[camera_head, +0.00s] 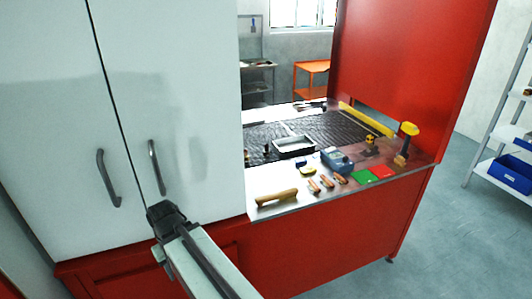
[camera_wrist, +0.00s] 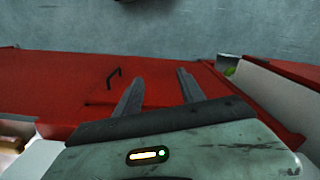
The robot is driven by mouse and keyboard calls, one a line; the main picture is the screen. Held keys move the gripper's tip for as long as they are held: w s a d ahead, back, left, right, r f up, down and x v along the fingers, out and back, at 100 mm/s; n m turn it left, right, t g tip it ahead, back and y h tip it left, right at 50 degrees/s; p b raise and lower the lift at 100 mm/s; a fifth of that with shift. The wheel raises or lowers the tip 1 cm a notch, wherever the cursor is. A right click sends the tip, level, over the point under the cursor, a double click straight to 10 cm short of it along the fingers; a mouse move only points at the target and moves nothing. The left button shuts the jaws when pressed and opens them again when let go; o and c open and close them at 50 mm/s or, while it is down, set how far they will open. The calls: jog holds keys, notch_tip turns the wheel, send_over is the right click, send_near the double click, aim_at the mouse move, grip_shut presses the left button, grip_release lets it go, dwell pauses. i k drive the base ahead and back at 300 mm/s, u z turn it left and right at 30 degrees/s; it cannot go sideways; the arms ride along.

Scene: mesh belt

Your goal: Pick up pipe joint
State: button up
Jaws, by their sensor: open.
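Several small copper-brown pieces (camera_head: 314,186) lie near the front edge of the work surface in the head view. They are too small for me to tell for sure which, if any, is the pipe joint. My gripper (camera_wrist: 160,77) shows in the wrist view with its two fingers apart and nothing between them. Beyond the fingers are a red cabinet front (camera_wrist: 62,85) and grey floor. In the head view my arm's end is in front of the white cabinet, left of the work surface and well apart from the small pieces.
The white cabinet (camera_head: 190,90) with two handles stands at the left. The work surface holds a black mesh belt (camera_head: 340,127), a metal tray (camera_head: 294,147), a wooden roller (camera_head: 277,198), a blue device (camera_head: 337,160), green and red squares and a yellow-topped tool (camera_head: 408,130). Open floor lies at the right.

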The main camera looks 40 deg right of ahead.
aim_at(266, 151)
jog(key=u, duration=2.9)
jog(key=k, duration=2.25)
jog(key=z, duration=1.25)
jog(key=i, duration=0.95)
